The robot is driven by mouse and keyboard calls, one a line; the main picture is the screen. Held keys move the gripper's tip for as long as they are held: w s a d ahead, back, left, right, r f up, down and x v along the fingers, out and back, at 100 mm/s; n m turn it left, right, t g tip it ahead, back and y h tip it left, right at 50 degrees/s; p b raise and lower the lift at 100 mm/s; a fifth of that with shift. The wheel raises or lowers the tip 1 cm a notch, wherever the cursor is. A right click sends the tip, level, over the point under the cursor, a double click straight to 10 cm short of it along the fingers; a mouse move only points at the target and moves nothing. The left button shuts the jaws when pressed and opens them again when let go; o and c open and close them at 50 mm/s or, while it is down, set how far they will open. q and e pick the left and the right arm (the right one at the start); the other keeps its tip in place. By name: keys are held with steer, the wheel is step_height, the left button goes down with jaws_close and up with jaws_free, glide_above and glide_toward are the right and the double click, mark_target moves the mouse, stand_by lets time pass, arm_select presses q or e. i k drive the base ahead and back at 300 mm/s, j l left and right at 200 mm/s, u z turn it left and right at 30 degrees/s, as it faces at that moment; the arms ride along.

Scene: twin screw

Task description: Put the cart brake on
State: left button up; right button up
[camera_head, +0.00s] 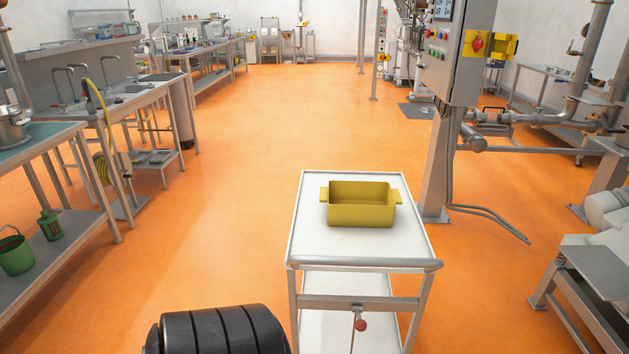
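The cart (308,240) stands on the orange floor in front of me, with a white top in a grey metal frame and a white lower shelf. A thin metal lever with a red knob (361,325) hangs below the crossbar at the cart's near end, around its middle. I take it to be the brake lever, but cannot tell its setting. The lever's lower end and the cart's wheels are out of frame. Neither of my grippers is in view.
A yellow bin (361,214) sits on the cart top. A control cabinet (449,50) on a grey post stands behind it to the right. A bench with green containers (16,253) is at the left. The floor (220,180) between cart and left benches is clear.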

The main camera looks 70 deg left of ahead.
mark_target(360, 325)
steer(key=u, duration=1.7)
